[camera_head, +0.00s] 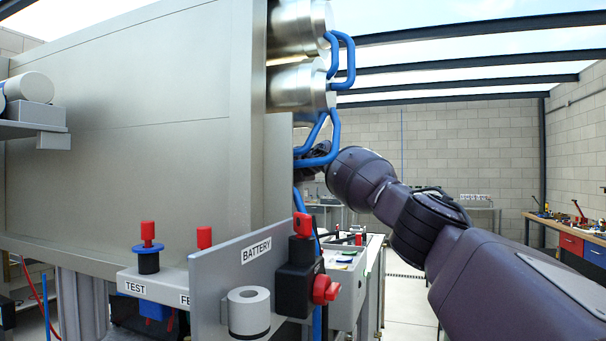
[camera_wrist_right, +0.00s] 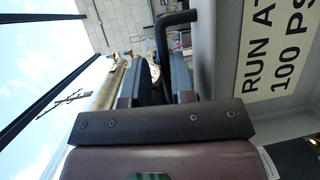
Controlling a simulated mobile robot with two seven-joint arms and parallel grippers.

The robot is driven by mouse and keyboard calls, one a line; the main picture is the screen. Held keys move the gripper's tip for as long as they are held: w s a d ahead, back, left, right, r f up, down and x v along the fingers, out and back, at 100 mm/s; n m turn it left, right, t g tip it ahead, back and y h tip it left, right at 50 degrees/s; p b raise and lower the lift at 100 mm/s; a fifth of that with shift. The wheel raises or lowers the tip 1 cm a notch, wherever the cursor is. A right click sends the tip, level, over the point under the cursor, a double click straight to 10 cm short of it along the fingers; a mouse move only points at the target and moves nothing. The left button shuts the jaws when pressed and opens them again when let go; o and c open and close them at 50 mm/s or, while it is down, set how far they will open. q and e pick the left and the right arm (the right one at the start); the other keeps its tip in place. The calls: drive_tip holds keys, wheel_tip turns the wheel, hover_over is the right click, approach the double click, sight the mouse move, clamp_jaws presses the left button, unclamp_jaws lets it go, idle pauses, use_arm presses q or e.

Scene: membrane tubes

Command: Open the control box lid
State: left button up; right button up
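A grey panel (camera_wrist_right: 205,50) with a "RUN AT 100 PSI" label (camera_wrist_right: 272,50) fills the right of the right wrist view. I take it for the control box front or lid; its edges are not clear. A black bar handle (camera_wrist_right: 162,38) stands out from it. My right gripper (camera_wrist_right: 155,62) has its fingers apart, with the handle's lower end reaching to or between them. I cannot tell whether they touch it. In the head view my right gripper (camera_head: 314,157) is partly hidden behind blue pipes beside a large grey cabinet (camera_head: 140,130). My left gripper is not in view.
Blue pipes (camera_head: 334,130) and metal cylinders (camera_head: 297,86) crowd the cabinet's right side. A "BATTERY" plate (camera_head: 215,285) with black and red switches (camera_head: 300,280) stands in front. A workbench (camera_head: 570,235) is at the far right. The floor between is clear.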

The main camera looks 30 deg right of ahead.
drive_tip(key=shift+s+f+b, duration=0.2)
drive_tip(key=shift+s+b, duration=0.1)
drive_tip(key=shift+b, duration=0.1)
drive_tip(key=shift+s+r, duration=0.1)
drive_tip(key=shift+s, duration=0.2)
drive_tip(key=shift+s+d+r, duration=0.1)
drive_tip(key=shift+s+r, duration=0.1)
drive_tip(key=shift+s, duration=0.2)
use_arm(q)
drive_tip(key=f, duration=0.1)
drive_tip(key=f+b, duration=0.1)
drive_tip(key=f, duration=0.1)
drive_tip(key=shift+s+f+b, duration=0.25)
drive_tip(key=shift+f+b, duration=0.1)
drive_tip(key=shift+b, duration=0.05)
use_arm(e)
drive_tip(key=v, duration=0.7)
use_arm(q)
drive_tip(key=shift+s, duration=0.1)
